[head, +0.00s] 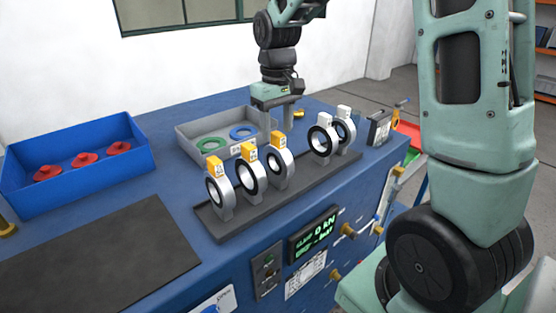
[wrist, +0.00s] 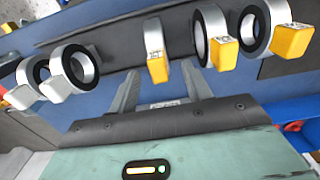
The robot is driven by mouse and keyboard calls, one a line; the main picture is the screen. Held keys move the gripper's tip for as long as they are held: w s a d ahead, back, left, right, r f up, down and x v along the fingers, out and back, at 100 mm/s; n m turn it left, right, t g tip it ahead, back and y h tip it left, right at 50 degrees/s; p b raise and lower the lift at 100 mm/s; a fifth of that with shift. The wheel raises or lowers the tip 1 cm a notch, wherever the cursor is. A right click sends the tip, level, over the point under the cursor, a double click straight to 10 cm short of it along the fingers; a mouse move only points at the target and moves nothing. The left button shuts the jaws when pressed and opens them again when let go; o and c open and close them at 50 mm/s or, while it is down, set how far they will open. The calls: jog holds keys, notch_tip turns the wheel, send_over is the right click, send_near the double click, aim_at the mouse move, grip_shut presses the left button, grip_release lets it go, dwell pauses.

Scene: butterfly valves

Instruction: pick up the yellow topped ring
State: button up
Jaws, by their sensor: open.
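Three upright metal rings with yellow tops stand in a row on a dark rack in the head view: the left one (head: 220,184), the middle one (head: 249,172) and the right one (head: 279,163). My gripper (head: 281,122) is open and empty behind and above the right one. In the wrist view, my gripper's fingers (wrist: 162,84) point toward the yellow-topped ring (wrist: 157,65) nearest the white-topped ones, its top showing between them. I cannot tell how far apart in depth they are. The other two yellow tops (wrist: 224,53) (wrist: 292,40) lie to the right there.
Two white-topped rings (head: 323,141) (head: 345,131) share the dark rack (head: 308,187). A grey tray (head: 192,147) with green and blue flat rings sits behind. A blue bin (head: 92,180) with red parts stands left. A dark mat (head: 100,255) lies clear at front left.

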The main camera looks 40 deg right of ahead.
aim_at(278, 133)
notch_tip(278, 133, down, 5)
jog(key=shift+d+r+p, duration=0.1)
jog(key=shift+d+p, duration=0.05)
jog(key=shift+p, duration=0.9)
grip_shut()
jog(key=shift+r, duration=0.1)
